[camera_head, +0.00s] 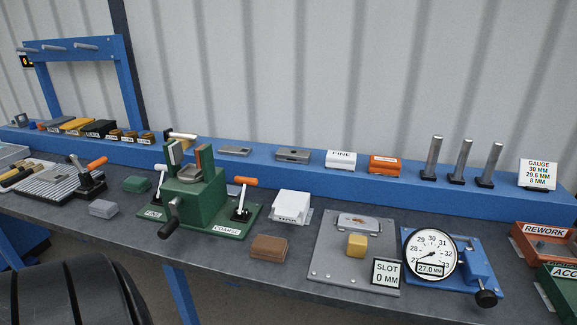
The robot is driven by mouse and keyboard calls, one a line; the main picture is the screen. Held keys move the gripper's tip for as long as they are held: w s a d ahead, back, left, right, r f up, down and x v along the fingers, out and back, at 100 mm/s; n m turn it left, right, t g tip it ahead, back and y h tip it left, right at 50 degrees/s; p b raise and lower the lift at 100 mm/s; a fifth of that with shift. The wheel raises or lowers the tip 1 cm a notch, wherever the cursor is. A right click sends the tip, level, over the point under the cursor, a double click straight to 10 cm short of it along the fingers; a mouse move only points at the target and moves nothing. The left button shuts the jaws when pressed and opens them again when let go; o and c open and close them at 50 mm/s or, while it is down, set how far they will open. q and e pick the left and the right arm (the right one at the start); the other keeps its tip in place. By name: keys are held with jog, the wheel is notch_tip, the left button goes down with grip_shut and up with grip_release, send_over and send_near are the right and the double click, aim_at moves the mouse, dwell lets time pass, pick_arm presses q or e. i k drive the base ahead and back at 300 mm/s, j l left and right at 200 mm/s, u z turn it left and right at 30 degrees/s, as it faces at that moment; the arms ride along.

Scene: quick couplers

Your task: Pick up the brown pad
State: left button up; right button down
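The brown pad (268,248) is a small block lying flat on the grey workbench (225,260) near its front edge, right of and in front of the green vise fixture (195,195). Its top and front faces show, and nothing covers it. It stands apart from the things around it. Neither of my grippers shows in this view.
A white block (291,206) is behind the pad. Green (137,184) and grey-blue (103,209) pads lie left.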

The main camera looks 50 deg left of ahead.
aim_at(272, 248)
jog(key=u, duration=0.4)
jog(key=j+u, duration=0.1)
jog(key=u, duration=0.25)
jog(key=j+u, duration=0.1)
jog(key=u, duration=0.7)
